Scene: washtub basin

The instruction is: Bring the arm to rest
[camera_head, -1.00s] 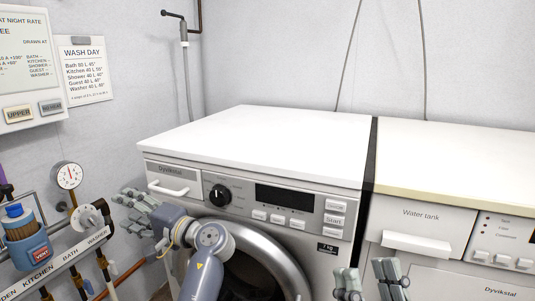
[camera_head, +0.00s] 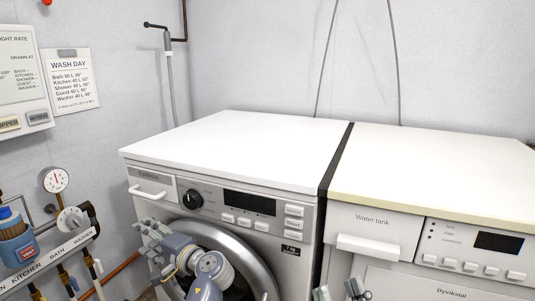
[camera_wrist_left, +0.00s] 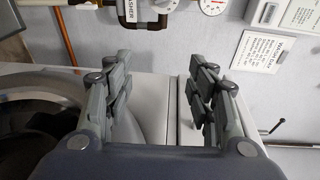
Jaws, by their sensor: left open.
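My left gripper (camera_head: 150,243) is in front of the washing machine, below its drawer and at the left of its round door. In the left wrist view its two fingers stand well apart with nothing between them (camera_wrist_left: 157,75). My left forearm rises from the bottom edge in front of the door. My right gripper (camera_head: 338,292) shows only its fingertips at the bottom edge, with a gap between them. The rest of my right arm is out of view.
The white washing machine (camera_head: 235,143) stands beside a second machine with a water tank drawer (camera_head: 372,222). Pipes, a gauge (camera_head: 55,180) and a labelled manifold (camera_head: 50,258) are on the left wall. Both machine tops are clear.

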